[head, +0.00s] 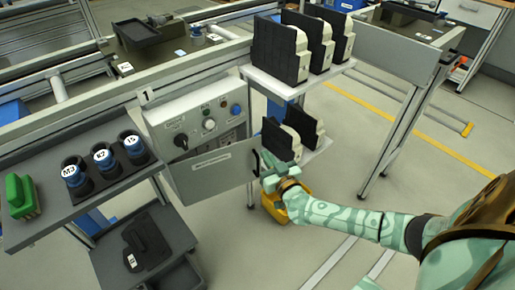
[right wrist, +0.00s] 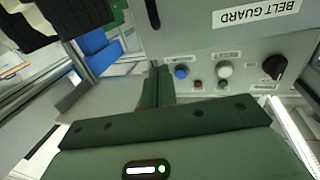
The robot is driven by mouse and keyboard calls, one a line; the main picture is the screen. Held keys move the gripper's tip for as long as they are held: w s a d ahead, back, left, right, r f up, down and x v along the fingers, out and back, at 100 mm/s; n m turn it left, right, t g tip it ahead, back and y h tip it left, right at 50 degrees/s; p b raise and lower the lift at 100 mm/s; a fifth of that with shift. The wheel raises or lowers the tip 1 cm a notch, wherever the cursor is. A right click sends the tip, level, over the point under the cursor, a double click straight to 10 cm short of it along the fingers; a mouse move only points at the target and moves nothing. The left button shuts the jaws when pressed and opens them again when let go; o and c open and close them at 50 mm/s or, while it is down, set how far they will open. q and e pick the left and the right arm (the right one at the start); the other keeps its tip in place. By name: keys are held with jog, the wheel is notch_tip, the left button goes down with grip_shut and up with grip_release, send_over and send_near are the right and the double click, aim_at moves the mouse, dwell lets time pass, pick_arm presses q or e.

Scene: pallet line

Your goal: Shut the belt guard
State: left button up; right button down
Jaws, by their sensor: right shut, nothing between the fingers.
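The belt guard (head: 212,172) is a grey flat panel with a white label, below the control box in the head view. It stands at an angle to the box, its right end reaching past the box's side. Its black handle (head: 256,163) is at that right end. My right gripper (head: 266,160) is shut and empty, right beside the handle; I cannot tell whether they touch. In the right wrist view the guard (right wrist: 205,35) appears upside down, its handle (right wrist: 152,12) at the top edge, beyond my shut fingertips (right wrist: 158,70). My left gripper is not in view.
The control box (head: 205,115) carries a black knob and buttons. A shelf stand (head: 285,87) with several black-and-white parts stands just behind my right gripper. A grey tray table (head: 75,205) with labelled cups is at left.

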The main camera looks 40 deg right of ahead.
aim_at(255, 139)
jog(key=w, duration=0.1)
jog(key=w+b, duration=0.1)
jog(key=w, duration=0.1)
jog(key=w+b, duration=0.1)
jog(key=shift+w+d+f, duration=0.2)
jog(key=shift+d+f, duration=0.05)
jog(key=shift+d, duration=0.15)
jog(key=shift+w+d+r, duration=0.1)
jog(key=shift+w+r, duration=0.05)
jog(key=shift+w, duration=0.45)
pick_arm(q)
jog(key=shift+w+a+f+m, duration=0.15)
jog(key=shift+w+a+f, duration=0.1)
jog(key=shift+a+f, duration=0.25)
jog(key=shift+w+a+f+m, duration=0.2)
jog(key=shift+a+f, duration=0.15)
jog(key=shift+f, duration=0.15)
pick_arm(e)
jog(key=shift+w+r, duration=0.1)
jog(key=w, duration=0.2)
jog(key=w+d, duration=0.1)
jog(key=w, duration=0.2)
jog(key=shift+w, duration=0.15)
